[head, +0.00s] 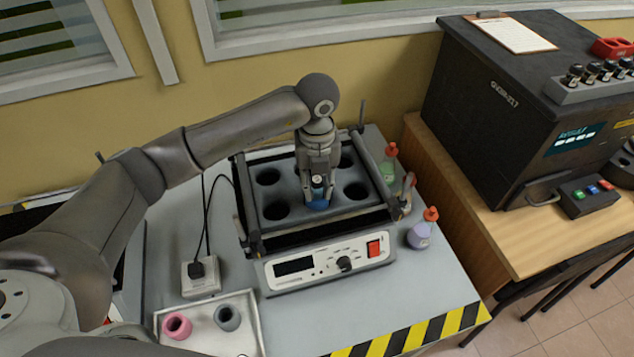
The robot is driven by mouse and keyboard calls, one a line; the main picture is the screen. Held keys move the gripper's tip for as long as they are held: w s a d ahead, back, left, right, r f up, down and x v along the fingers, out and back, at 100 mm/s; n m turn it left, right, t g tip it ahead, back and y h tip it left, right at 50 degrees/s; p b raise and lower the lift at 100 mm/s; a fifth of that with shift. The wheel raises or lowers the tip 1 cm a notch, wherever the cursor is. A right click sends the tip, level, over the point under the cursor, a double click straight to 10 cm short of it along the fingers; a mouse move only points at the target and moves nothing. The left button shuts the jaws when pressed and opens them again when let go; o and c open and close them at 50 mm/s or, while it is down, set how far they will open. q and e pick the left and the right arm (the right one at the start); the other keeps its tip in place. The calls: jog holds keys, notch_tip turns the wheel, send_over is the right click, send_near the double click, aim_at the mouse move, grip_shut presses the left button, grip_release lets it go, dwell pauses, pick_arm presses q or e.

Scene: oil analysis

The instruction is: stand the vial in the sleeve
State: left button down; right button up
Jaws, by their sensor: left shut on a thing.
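My left gripper (317,190) points down over the block of the bench instrument and is shut, its fingers hiding most of what it holds. A small pale and dark bit between the fingers looks like part of the vial (318,181). Directly below the fingertips, a blue ring-like piece (318,204), which looks like the sleeve, sits at the front middle hole of the dark block (296,213). I cannot tell how far the vial is inside it. My right gripper is not in view.
A white tray (256,338) at the front left holds a pink sleeve (177,325) and a grey sleeve (227,317). Red-capped bottles, one green (388,168) and one purple (420,234), stand right of the instrument (320,268). A black machine (480,120) stands at right.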

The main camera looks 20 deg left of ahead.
pick_arm(q)
jog(key=c, duration=1.2)
grip_release()
jog(key=shift+f, duration=0.1)
jog(key=shift+c, duration=0.2)
jog(key=shift+r, duration=0.5)
notch_tip(320, 180, up, 10)
jog(key=shift+b, duration=1.2)
jog(key=shift+r, duration=0.7)
jog(key=shift+f, duration=0.1)
